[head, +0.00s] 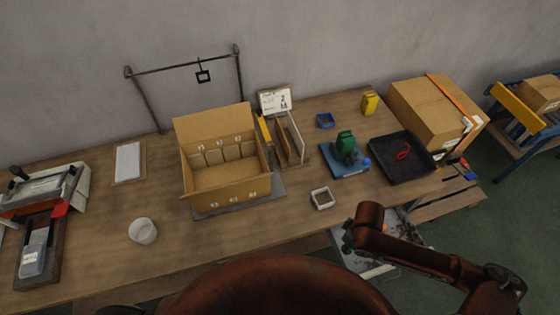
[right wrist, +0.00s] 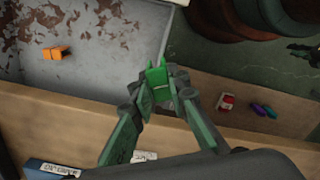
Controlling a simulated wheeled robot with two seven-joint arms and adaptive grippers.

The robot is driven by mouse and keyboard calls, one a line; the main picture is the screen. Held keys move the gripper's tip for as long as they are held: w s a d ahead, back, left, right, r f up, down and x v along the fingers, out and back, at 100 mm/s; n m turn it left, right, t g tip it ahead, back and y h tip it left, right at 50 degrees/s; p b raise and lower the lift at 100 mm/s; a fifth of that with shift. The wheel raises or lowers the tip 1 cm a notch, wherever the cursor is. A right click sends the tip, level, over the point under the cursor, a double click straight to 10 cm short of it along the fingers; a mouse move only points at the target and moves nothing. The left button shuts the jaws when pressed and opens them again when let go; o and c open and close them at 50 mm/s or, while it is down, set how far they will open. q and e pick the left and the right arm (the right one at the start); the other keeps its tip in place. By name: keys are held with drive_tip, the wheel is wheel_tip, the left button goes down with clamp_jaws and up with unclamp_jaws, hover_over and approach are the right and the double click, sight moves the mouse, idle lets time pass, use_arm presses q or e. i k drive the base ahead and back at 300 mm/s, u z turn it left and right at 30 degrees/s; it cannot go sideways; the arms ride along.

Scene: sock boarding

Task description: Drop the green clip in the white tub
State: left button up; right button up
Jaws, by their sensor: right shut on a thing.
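The green clip (right wrist: 156,78) is between the fingertips of my right gripper (right wrist: 160,92) in the right wrist view. The gripper is shut on it, and the fingers hide part of it. In the head view my right arm shows at the lower right, beyond the table's front edge, but its gripper and the clip cannot be made out there. The white tub (head: 143,231) stands upright on the left part of the table, near the front edge, well away from my right arm. My left gripper is in neither view.
A worn grey tray (right wrist: 85,60) with an orange clip (right wrist: 57,53) lies below the gripper. Red (right wrist: 226,102) and purple (right wrist: 263,110) items lie on wood nearby. On the table (head: 270,235), an open carton (head: 230,190) and small white square tray (head: 322,198) lie between arm and tub.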

sight(145, 234)
drive_tip(key=z, duration=2.15)
drive_tip(key=k, duration=2.4)
drive_tip(key=u, duration=2.15)
drive_tip(key=i, duration=0.5)
drive_tip(key=u, duration=0.1)
